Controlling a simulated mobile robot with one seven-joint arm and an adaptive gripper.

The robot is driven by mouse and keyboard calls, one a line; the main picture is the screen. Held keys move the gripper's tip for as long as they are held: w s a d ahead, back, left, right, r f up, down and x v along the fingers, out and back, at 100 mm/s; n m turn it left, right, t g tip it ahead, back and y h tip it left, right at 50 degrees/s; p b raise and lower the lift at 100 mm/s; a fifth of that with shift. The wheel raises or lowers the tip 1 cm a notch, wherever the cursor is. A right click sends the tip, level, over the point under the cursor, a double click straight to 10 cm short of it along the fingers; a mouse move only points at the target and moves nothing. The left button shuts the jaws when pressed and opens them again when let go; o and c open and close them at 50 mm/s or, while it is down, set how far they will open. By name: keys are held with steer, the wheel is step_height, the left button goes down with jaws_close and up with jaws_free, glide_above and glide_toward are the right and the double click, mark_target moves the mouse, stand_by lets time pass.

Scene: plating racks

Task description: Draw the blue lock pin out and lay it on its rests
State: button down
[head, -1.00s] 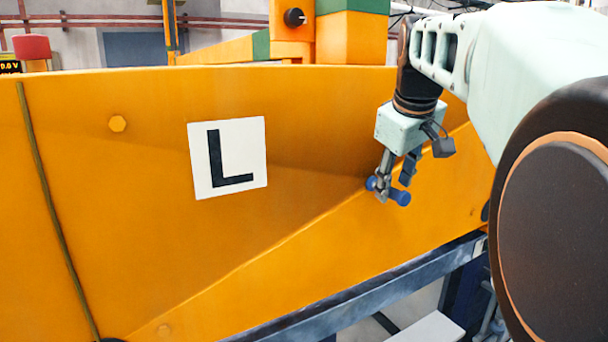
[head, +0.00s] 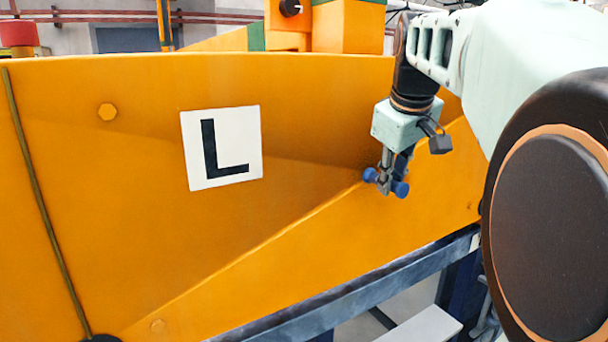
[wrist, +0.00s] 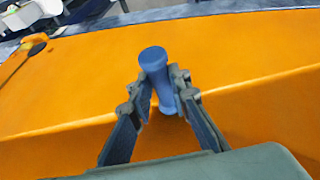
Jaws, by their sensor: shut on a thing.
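The blue lock pin (head: 400,188) is at the lower right part of the orange panel (head: 300,110), below and right of the white plate with a black L. My gripper (head: 385,182) is shut on it, with blue showing on both sides of the fingers. In the wrist view the pin's round blue head (wrist: 153,55) stands up between my fingers (wrist: 160,98), and its shaft runs down toward the orange surface. I cannot tell how far the pin sits in the panel. I see no rests that I can make out.
The white L plate (head: 222,148) is fixed on the panel. A blue-grey rail (head: 350,300) runs along the panel's lower edge, with a pale step (head: 425,325) below it. Orange blocks (head: 345,28) stand behind the panel's top edge.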

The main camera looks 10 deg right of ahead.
steer(key=c, duration=2.4)
jaws_free()
jaws_close()
steer(key=shift+r, duration=0.1)
